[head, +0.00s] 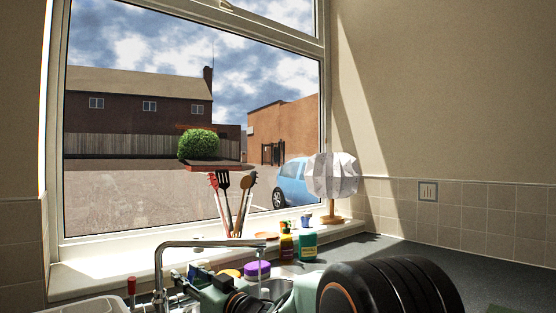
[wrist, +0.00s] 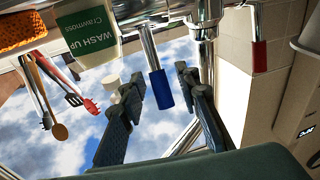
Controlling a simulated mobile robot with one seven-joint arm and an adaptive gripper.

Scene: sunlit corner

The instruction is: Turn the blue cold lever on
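The blue cold lever (wrist: 160,90) hangs from the chrome tap (wrist: 150,45) in the wrist view, which looks upside down. My gripper (wrist: 159,83) is open, with one dark finger on each side of the blue lever. The lever lies between the fingertips in the picture; gaps show on both sides, and I see no contact. The red lever (wrist: 260,55) is to the right, outside the fingers. In the head view the chrome tap (head: 160,262) and red lever (head: 131,286) show at lower left. The blue lever is not visible there, and my arm covers much of the sink area.
A green "WASH UP" bottle (wrist: 88,32) and utensils (wrist: 60,95) are left in the wrist view. In the head view, a lamp (head: 333,175), bottles (head: 308,246) and utensils (head: 234,205) stand by the window. The worktop (head: 395,250) at right looks clear.

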